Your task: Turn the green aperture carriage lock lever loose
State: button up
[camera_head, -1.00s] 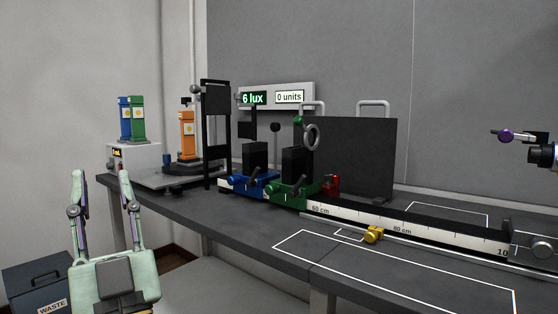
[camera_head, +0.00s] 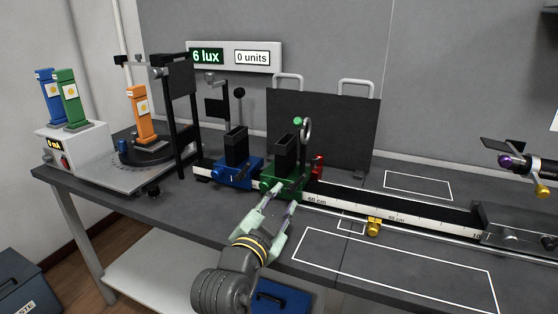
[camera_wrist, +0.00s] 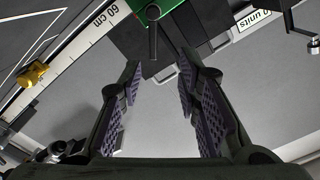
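The green aperture carriage (camera_head: 270,185) sits on the bench rail beside the 60 cm mark, with a black upright block on top. In the wrist view the green carriage (camera_wrist: 185,10) is at the top edge, and its dark lock lever (camera_wrist: 152,35) points down towards the gap between my fingertips. My gripper (camera_head: 281,201) is open just in front of the green carriage. In the wrist view both fingers of my gripper (camera_wrist: 158,75) are apart with nothing between them. The lever is hard to make out in the head view, and I cannot tell its contact with a finger.
The blue carriage (camera_head: 232,174) stands close on the left, and a red part (camera_head: 318,165) is just right. A yellow knob (camera_head: 374,227) is on the front rod. A black panel (camera_head: 322,125) stands behind. The outlined bench area (camera_head: 400,270) at front right is clear.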

aim_at(299, 181)
jog(key=shift+w+d+f, duration=0.15)
jog(key=shift+w+d, duration=0.2)
jog(key=shift+d, duration=0.1)
jog(key=p+x, duration=0.2)
jog(key=x, duration=0.8)
jog(key=shift+w+d+f+p, duration=0.1)
jog(key=shift+p, duration=0.2)
grip_shut()
